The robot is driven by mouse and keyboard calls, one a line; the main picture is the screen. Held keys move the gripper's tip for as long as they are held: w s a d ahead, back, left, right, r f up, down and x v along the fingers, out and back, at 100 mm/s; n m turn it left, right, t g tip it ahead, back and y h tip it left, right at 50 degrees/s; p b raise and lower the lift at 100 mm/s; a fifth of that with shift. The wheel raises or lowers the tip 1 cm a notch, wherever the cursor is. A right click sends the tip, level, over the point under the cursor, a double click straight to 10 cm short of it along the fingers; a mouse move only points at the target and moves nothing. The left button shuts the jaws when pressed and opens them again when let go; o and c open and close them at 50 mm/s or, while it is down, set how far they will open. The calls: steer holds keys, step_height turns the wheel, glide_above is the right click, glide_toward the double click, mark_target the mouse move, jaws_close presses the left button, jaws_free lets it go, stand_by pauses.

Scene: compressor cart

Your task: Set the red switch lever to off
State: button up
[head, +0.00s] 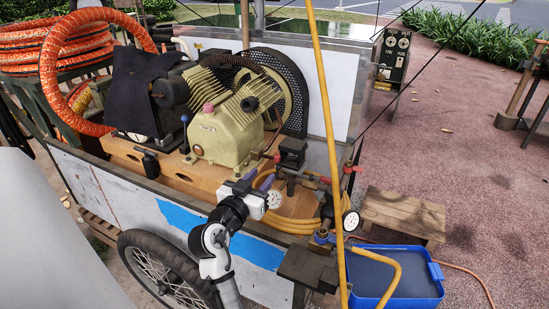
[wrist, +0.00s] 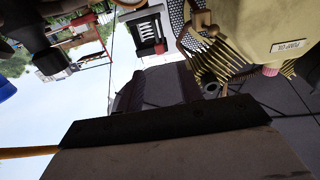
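My gripper (head: 258,180) is over the cart's open bed, in front of the beige compressor pump (head: 222,136). Its two fingers stand apart with nothing seen between them; they also show as dark shapes in the wrist view (wrist: 160,90). A small red part (head: 276,157) sits at the left of a black box (head: 292,151), beyond and right of my gripper; it may be the red switch lever. More red handles (head: 318,178) are on the pipework to the right. I cannot tell which is the switch lever or its setting. My gripper appears apart from all of them.
A gauge (head: 350,221) and a coiled yellow hose (head: 295,224) are low at the right. A blue tub (head: 408,280) and wooden stool (head: 403,213) stand on the ground. The pump also fills the wrist view's upper right (wrist: 265,30).

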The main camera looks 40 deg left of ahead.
mark_target(276, 159)
steer(key=p+x, duration=0.1)
steer(key=x, duration=0.7)
steer(key=shift+w+a+p, duration=0.1)
steer(key=shift+w+p, duration=0.3)
jaws_close()
